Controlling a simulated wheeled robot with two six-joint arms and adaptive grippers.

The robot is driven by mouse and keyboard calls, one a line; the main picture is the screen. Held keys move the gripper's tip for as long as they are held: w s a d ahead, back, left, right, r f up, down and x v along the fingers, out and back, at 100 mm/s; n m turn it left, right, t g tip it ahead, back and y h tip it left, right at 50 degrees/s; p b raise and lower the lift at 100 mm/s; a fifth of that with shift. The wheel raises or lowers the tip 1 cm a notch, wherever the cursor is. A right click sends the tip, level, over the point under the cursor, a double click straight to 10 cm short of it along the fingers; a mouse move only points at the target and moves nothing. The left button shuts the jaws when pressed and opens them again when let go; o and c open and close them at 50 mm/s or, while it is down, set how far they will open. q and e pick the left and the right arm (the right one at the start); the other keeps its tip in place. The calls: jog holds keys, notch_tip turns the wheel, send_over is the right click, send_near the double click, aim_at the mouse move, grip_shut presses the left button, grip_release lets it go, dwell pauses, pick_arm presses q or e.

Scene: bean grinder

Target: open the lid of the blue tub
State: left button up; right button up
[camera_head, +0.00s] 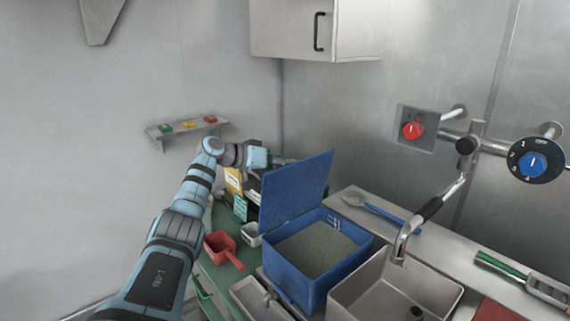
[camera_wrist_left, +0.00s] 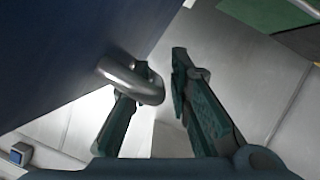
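The blue tub (camera_head: 295,288) stands beside the sink, full of grey-brown granular material. Its blue lid (camera_head: 297,190) is raised, standing steeply tilted up along the tub's left side, and the tub's mouth is uncovered. My left gripper (camera_head: 284,160) is at the lid's upper left edge, partly hidden behind it. In the left wrist view the lid (camera_wrist_left: 75,55) fills the upper left and carries a metal ring handle (camera_wrist_left: 132,82). The left gripper's fingers (camera_wrist_left: 160,72) are apart. One finger overlaps the ring; I cannot tell whether it passes through it. My right gripper is not in view.
A red scoop (camera_head: 222,248) and a small white container (camera_head: 250,234) lie left of the tub on the green surface. The sink (camera_head: 385,295) and its faucet (camera_head: 400,245) are close on the right. A wall cabinet (camera_head: 300,30) hangs above.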

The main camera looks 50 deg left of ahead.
pick_arm(q)
jog(key=v, duration=0.7)
jog(key=shift+s, duration=0.25)
jog(key=shift+w+a, duration=0.1)
